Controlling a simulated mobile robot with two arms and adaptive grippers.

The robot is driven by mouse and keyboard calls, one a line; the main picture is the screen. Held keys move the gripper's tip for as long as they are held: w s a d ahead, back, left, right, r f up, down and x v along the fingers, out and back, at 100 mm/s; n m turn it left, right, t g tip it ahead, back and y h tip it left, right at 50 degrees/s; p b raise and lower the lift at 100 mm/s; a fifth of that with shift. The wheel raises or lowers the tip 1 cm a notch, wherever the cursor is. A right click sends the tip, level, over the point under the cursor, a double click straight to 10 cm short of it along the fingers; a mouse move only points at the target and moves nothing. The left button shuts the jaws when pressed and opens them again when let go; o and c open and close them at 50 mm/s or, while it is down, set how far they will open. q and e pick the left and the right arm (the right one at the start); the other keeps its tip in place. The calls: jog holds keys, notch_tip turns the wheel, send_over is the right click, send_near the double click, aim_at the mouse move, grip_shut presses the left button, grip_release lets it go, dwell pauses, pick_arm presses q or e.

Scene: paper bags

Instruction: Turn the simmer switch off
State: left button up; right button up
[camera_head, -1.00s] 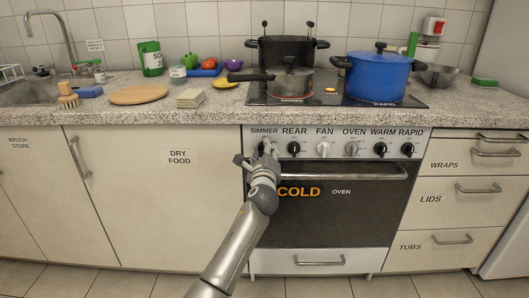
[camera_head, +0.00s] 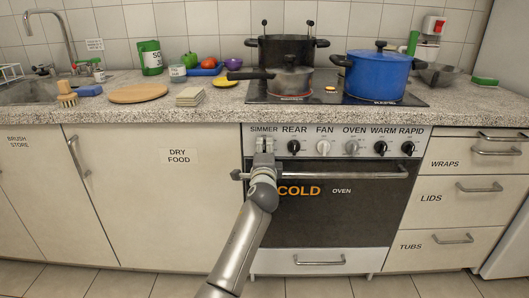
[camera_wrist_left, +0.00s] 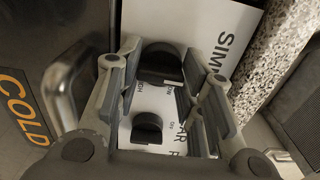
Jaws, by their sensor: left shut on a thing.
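The simmer switch is a dark round knob (camera_wrist_left: 160,62) below the printed SIMMER label (camera_head: 264,129) at the left end of the oven's control panel. In the head view my left gripper (camera_head: 264,147) covers it. In the left wrist view the gripper's two fingers (camera_wrist_left: 163,78) stand on either side of the knob, and the gripper is shut on it. Which way the knob's pointer faces is hard to tell. The black rear knob (camera_head: 293,147) is just to the right; it also shows in the wrist view (camera_wrist_left: 147,128). My right gripper is not in view.
The oven handle (camera_head: 340,174) runs just below the knobs. The white fan knob (camera_head: 323,148) and several others continue right. A grey pan (camera_head: 289,80), a black pot (camera_head: 287,48) and a blue pot (camera_head: 378,76) stand on the hob above.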

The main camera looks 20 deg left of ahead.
pick_arm(q)
jog(key=shift+f, duration=0.1)
dwell(0.5)
jog(key=o, duration=1)
jog(key=shift+o, duration=0.2)
jog(key=shift+s, duration=0.15)
jog(key=v, duration=1.1)
jog(key=shift+s, duration=0.35)
jog(key=shift+d, duration=0.15)
